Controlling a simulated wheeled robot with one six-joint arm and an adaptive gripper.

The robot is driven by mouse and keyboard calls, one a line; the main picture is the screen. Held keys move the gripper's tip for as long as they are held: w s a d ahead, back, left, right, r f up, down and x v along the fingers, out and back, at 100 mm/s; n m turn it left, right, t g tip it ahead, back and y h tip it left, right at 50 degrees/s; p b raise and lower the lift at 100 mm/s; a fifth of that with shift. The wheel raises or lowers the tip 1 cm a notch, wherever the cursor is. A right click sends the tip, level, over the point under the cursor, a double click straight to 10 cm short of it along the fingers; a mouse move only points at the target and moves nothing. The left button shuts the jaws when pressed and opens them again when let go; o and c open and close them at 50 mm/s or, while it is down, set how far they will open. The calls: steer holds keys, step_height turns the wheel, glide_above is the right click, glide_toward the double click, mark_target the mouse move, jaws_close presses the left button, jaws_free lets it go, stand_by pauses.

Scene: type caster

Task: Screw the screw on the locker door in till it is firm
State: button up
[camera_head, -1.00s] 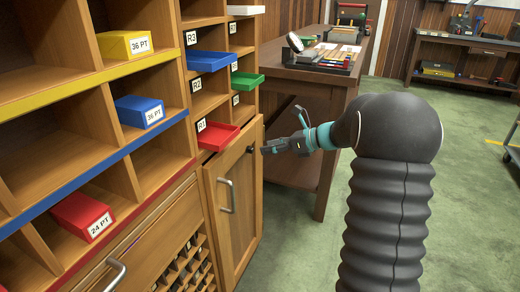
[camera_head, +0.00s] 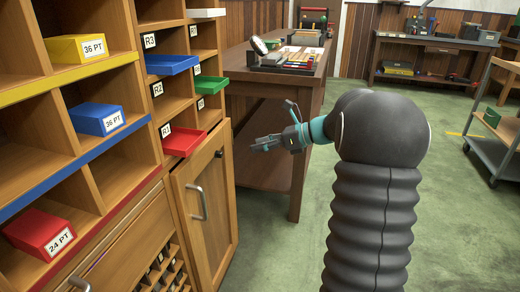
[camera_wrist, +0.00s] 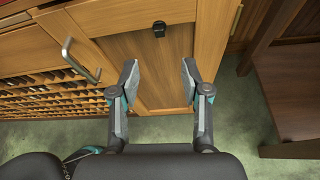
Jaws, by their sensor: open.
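The locker door (camera_head: 203,215) is a wooden panel below the red bin, with a metal bar handle (camera_head: 197,203) at its left. The screw (camera_head: 219,154) is a small dark head near the door's top right corner. In the wrist view the screw (camera_wrist: 159,29) shows as a black block beyond the fingertips, roughly centred between them. My gripper (camera_head: 256,143) is open and empty, in the air to the right of the door and apart from the screw. Its two fingers (camera_wrist: 159,68) stand well apart in the wrist view. How deep the screw sits cannot be told.
Above the door, pulled-out red (camera_head: 184,141), green (camera_head: 210,85) and blue (camera_head: 172,64) bins stick out from the cabinet. A wooden table (camera_head: 275,88) with tools stands behind my gripper. A cart (camera_head: 495,135) is at the right. Green floor is open between.

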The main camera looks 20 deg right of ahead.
mark_target(220, 153)
steer(key=shift+n+t, duration=0.5)
steer(key=b+x, duration=0.3)
steer(key=x, duration=0.3)
steer(key=s+b+x, duration=0.1)
steer(key=b+x, duration=0.2)
steer(key=x, duration=0.3)
steer(key=shift+w+a+f, duration=0.2)
steer(key=shift+a+f, duration=0.05)
steer(key=shift+a, duration=0.15)
jaws_close()
